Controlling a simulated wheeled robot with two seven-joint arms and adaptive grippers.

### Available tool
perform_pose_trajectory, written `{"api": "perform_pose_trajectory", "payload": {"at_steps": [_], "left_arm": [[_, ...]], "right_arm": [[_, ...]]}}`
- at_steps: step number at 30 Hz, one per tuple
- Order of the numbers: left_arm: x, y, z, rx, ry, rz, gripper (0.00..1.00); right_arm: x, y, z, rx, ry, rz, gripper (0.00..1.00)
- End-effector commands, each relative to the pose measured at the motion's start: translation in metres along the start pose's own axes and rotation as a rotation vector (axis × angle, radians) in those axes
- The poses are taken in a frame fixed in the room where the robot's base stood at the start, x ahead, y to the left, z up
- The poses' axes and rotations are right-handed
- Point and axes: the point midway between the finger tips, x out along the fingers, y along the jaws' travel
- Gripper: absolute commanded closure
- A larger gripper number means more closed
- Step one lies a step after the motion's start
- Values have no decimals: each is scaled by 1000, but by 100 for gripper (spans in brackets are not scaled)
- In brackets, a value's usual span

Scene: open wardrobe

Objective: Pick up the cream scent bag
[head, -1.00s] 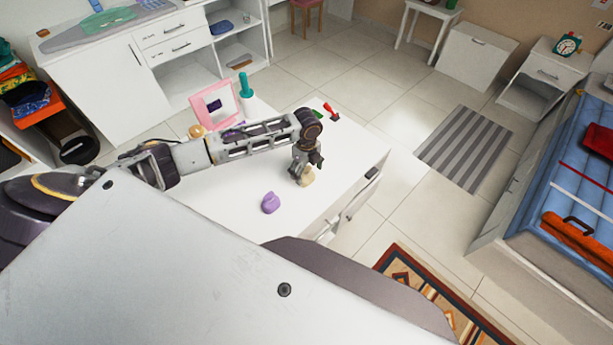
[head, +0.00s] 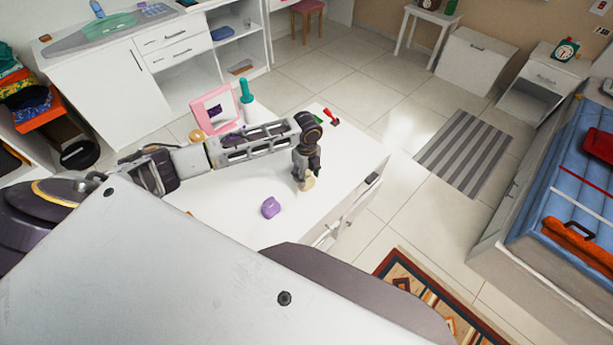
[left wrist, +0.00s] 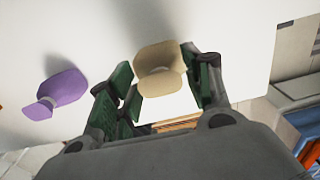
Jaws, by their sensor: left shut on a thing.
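The cream scent bag (head: 307,182) is at the white table's right part in the head view, just below my left gripper (head: 304,175). In the left wrist view the cream bag (left wrist: 160,72) sits between the two green-padded fingers of my left gripper (left wrist: 163,85), which is shut on it. Whether the bag still touches the table top is hard to tell. A purple scent bag (head: 270,207) lies on the table to the left, and it also shows in the left wrist view (left wrist: 57,93). My right gripper is not in view.
The white table (head: 235,215) also holds a pink frame (head: 199,112), a teal-topped bottle (head: 246,92) and a red item (head: 331,115) at the back. Table room around the purple bag is clear.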

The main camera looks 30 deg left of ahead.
Motion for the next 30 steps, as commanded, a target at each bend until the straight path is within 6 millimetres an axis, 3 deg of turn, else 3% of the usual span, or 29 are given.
{"api": "perform_pose_trajectory", "payload": {"at_steps": [18,30], "left_arm": [[-78,-1,0,1,0,-2,70],[-96,0,0,-1,0,0,70]], "right_arm": [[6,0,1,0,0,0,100],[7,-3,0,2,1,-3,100]]}}
